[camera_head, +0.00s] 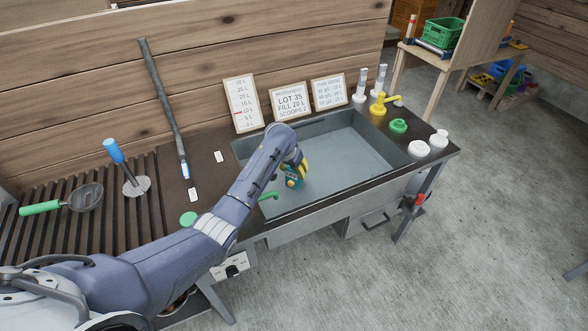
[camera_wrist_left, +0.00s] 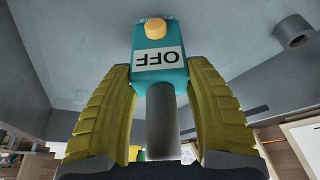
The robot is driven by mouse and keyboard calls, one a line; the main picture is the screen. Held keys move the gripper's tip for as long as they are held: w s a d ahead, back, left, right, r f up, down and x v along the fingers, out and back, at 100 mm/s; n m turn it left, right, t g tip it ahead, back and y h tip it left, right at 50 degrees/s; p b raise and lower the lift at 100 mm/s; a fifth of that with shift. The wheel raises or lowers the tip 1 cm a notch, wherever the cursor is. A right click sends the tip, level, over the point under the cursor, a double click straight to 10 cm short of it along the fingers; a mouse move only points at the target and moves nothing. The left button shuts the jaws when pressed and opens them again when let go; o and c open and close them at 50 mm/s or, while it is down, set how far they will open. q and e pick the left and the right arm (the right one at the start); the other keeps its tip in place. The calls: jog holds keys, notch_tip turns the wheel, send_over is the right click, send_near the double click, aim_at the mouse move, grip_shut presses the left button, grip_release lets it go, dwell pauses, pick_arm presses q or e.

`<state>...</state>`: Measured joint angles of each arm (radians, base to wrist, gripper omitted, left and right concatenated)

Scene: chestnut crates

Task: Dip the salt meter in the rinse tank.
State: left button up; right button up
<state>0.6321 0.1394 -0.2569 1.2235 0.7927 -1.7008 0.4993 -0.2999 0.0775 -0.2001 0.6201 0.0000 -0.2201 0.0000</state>
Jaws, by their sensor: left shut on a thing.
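The salt meter (camera_wrist_left: 160,68) is a teal device with an orange button and a plate reading OFF; its grey stem sits between the fingers. My left gripper (camera_wrist_left: 160,125) has yellow fingers shut on it. In the head view the left gripper (camera_head: 300,168) reaches over the left part of the rinse tank (camera_head: 412,157), with the teal meter (camera_head: 293,182) below it. The tank is a grey basin set in the dark bench. Whether the meter's tip touches water cannot be told. My right gripper is not in view.
Three sign boards (camera_head: 290,102) lean at the back.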

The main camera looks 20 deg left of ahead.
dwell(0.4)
pick_arm(q)
jog(key=shift+r, duration=8.55)
jog(key=shift+a, duration=0.1)
